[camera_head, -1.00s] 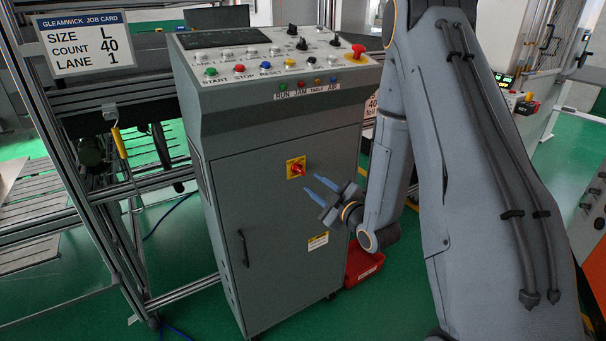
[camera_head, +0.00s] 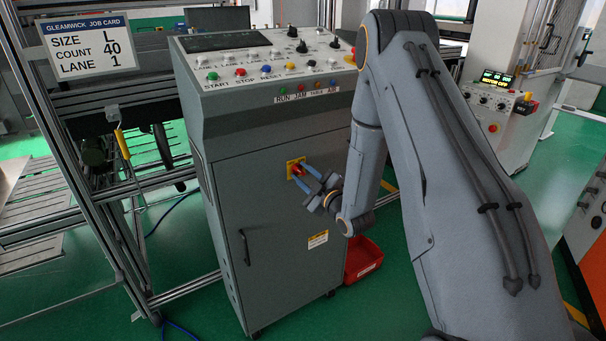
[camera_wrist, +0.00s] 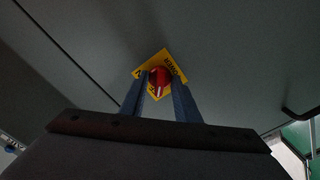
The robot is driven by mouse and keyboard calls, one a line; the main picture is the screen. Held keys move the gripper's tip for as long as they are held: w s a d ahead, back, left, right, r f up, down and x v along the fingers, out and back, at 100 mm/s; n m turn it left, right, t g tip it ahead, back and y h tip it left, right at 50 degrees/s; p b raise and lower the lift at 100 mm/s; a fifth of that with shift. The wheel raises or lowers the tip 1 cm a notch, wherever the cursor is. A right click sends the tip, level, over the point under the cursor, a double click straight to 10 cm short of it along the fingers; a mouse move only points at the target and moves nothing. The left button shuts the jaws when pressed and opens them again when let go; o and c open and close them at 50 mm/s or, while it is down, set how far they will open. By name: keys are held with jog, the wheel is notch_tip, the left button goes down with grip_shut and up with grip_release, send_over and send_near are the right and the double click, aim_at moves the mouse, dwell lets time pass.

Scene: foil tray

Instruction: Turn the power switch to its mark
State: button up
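The power switch is a red rotary knob (camera_head: 297,172) on a yellow plate (camera_head: 290,163), on the front of a grey cabinet (camera_head: 262,200). In the wrist view the red knob (camera_wrist: 159,77) sits on its yellow plate (camera_wrist: 176,68), with a pale line on its lower part. My gripper (camera_head: 302,174) is at the switch, with its two blue fingers open. In the wrist view my gripper's fingers (camera_wrist: 160,88) stand one on each side of the knob, with gaps showing. The plate's lettering is partly hidden, and I cannot make out the mark.
A sloped control panel (camera_head: 265,62) with buttons tops the cabinet. A black door handle (camera_head: 244,247) and a yellow label (camera_head: 318,239) are on its front. A red bin (camera_head: 362,262) stands on the green floor beside it. A job card (camera_head: 87,42) hangs at left.

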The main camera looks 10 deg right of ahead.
grip_shut()
jog(key=m+b, duration=0.1)
jog(key=m, duration=0.2)
jog(key=m+b, duration=0.1)
jog(key=m, duration=0.3)
jog(key=shift+m, duration=0.3)
jog(key=m, duration=0.5)
jog(key=shift+b, duration=0.4)
jog(key=m, duration=0.5)
jog(key=shift+m, duration=0.3)
